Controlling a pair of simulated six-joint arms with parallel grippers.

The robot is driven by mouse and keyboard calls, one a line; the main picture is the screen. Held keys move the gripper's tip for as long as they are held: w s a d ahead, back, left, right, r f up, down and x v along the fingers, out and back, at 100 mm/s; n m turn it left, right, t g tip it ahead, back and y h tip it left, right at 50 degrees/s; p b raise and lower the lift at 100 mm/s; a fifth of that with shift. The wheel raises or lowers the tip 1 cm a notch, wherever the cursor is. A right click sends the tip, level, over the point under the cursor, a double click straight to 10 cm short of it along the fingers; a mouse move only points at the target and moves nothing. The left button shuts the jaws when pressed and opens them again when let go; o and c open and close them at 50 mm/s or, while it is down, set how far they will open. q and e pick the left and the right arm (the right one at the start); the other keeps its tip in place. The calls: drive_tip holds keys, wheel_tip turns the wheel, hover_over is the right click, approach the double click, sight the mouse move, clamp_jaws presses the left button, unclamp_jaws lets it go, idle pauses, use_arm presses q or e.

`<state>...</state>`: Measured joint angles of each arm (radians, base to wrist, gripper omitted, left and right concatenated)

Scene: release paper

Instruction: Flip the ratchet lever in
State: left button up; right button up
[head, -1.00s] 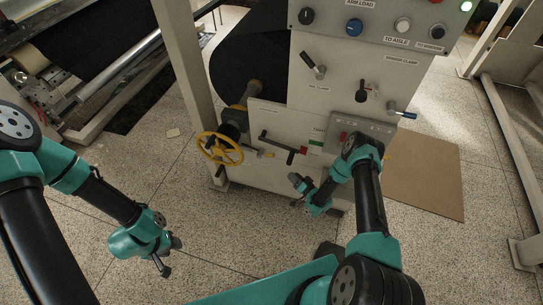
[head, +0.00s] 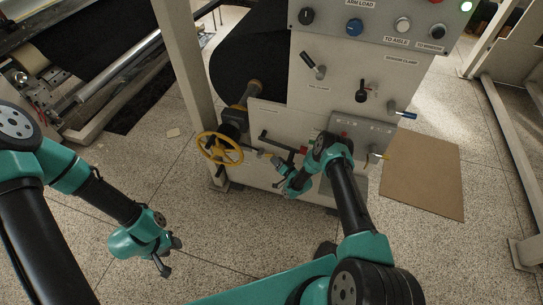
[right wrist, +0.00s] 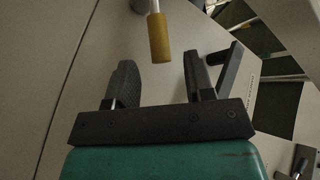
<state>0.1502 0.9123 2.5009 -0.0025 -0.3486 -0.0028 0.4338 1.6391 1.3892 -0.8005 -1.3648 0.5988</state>
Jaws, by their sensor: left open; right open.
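A short lever with a yellow grip on a silver rod (right wrist: 160,38), which looks like the ratchet lever, shows at the top of the right wrist view. Its yellow end points down between my right gripper's fingertips (right wrist: 160,72), with a gap to each finger. In the head view my right gripper (head: 277,171) is open in front of the white machine panel, right of the yellow handwheel, and the lever there is hard to make out beside it. My left gripper (head: 172,257) is open and empty, low over the floor at the left.
The yellow handwheel (head: 220,149) stands left of my right gripper. A black crank handle (right wrist: 230,67) is close beside the right finger. The control panel (head: 380,22) with knobs is above. A brown board (head: 425,176) lies on the floor at right.

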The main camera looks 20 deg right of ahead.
sight(271, 155)
drive_tip(key=shift+x, duration=2.3)
clamp_jaws()
